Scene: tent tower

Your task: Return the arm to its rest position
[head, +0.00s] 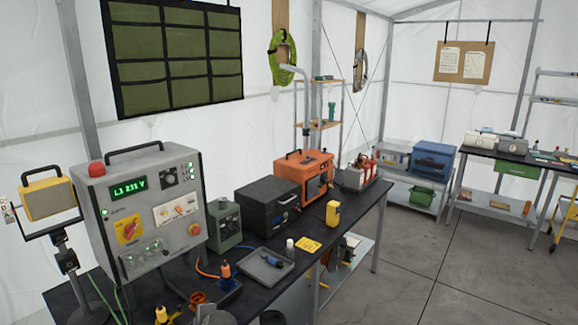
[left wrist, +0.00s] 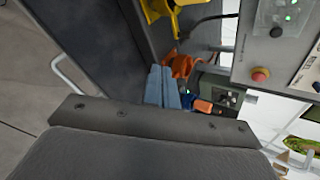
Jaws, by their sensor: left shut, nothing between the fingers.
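My left gripper (left wrist: 162,72) shows in the left wrist view, its two blue-grey fingers pressed together beyond the dark grey wrist body. It is shut and empty. Past the fingers are an orange holder (left wrist: 182,65) and an orange-and-blue plug (left wrist: 203,106); I cannot tell whether the fingers are clear of them. In the head view, dark grey shapes at the bottom edge may be part of my arm, but I cannot tell. My right gripper is in neither view.
The dark bench (head: 352,218) carries a grey control panel (head: 147,205), a green-grey box (head: 224,222), a black case (head: 266,207), an orange unit (head: 304,178), a grey tray (head: 263,265) and a yellow meter (head: 333,213). Concrete floor (head: 455,260) lies open at the right.

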